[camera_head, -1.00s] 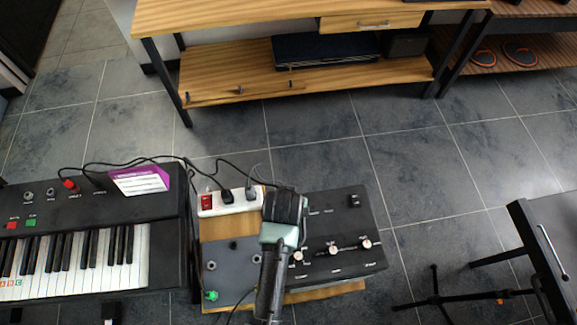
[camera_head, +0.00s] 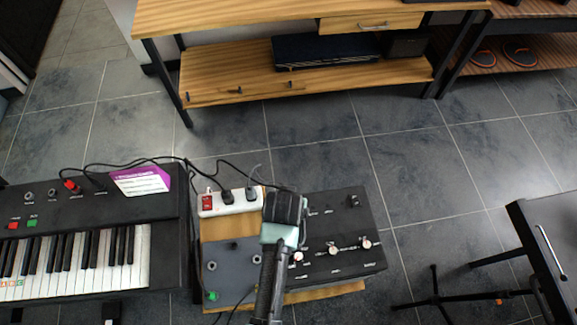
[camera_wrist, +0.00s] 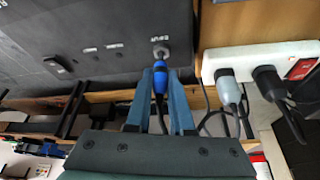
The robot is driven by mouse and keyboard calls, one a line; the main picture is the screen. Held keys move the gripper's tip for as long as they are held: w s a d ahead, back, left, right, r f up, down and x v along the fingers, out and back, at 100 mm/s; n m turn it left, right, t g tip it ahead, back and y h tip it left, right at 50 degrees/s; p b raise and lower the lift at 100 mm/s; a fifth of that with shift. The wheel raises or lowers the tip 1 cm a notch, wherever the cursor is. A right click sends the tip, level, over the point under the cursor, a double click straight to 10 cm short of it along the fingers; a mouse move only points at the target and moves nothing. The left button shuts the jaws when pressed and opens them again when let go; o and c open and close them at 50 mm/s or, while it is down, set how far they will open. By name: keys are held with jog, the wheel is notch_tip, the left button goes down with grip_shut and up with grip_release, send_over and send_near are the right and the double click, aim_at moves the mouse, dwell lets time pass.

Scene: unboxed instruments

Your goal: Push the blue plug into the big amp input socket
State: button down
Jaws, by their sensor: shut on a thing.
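My gripper (camera_wrist: 160,92) is shut on the blue plug (camera_wrist: 159,79), which sits between the two blue-grey fingers in the wrist view. The plug points at a round metal socket (camera_wrist: 161,50) on the dark face of the amp (camera_wrist: 90,35). The plug's front end is at the socket's mouth, and I cannot tell how deep it sits. In the head view the black amp (camera_head: 335,215) with its white knobs lies to the right of my gripper (camera_head: 285,205). There, the wrist hides the plug and the socket.
A white power strip (camera_head: 228,203) with plugs and cables stands just left of my gripper; it also shows in the wrist view (camera_wrist: 250,62). A grey pedal box (camera_head: 232,268) and the keyboard (camera_head: 90,235) are further left. The floor behind the amp is clear.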

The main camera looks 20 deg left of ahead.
jog(key=shift+f+b, duration=0.8)
jog(key=shift+f, duration=0.4)
dwell(0.4)
jog(key=c, duration=0.7)
grip_release()
jog(key=shift+r, duration=0.1)
jog(key=v, duration=1.2)
jog(key=shift+s+d+r, duration=0.1)
jog(key=shift+s+r, duration=0.1)
jog(key=shift+r, duration=0.1)
